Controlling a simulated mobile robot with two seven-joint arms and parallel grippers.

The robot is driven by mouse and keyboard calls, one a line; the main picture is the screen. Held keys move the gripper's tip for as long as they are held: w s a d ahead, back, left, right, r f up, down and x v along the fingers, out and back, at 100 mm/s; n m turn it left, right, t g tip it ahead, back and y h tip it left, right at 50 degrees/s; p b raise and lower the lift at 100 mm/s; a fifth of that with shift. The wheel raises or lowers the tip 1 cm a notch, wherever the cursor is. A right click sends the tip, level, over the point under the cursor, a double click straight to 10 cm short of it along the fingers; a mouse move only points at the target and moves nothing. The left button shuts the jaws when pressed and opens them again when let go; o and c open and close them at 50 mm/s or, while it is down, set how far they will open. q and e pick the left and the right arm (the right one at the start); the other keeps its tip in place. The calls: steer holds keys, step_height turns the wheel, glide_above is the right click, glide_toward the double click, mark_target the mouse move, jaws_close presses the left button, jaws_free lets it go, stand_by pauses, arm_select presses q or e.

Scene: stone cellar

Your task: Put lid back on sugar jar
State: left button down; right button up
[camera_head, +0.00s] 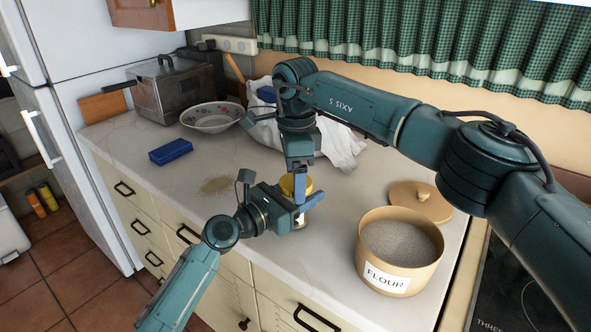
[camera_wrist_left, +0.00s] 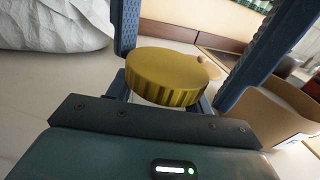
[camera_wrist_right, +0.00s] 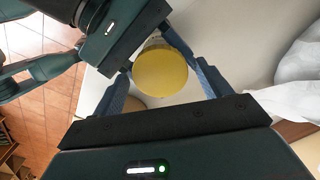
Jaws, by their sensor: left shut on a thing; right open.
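The sugar jar is mostly hidden in the head view; a pale glass part (camera_head: 301,219) shows below my left gripper (camera_head: 298,203). That gripper is shut on the jar's body from the side. The yellow ribbed lid (camera_head: 294,184) sits at the jar's mouth; in the left wrist view the lid (camera_wrist_left: 165,75) has a bit of clear glass (camera_wrist_left: 150,98) under it. I cannot tell whether it is fully seated. My right gripper (camera_head: 300,178) comes from above, open, with its fingers on either side of the lid (camera_wrist_right: 160,73).
A flour canister (camera_head: 398,275) stands open at the right, its wooden lid (camera_head: 420,201) behind it. Spilled grains (camera_head: 217,185) lie left of the jar.

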steer(key=c, duration=0.9)
steer(key=o, duration=1)
steer(key=shift+c, duration=0.2)
steer(key=shift+r, duration=2.3)
steer(key=shift+o, duration=0.2)
steer(key=o, duration=0.4)
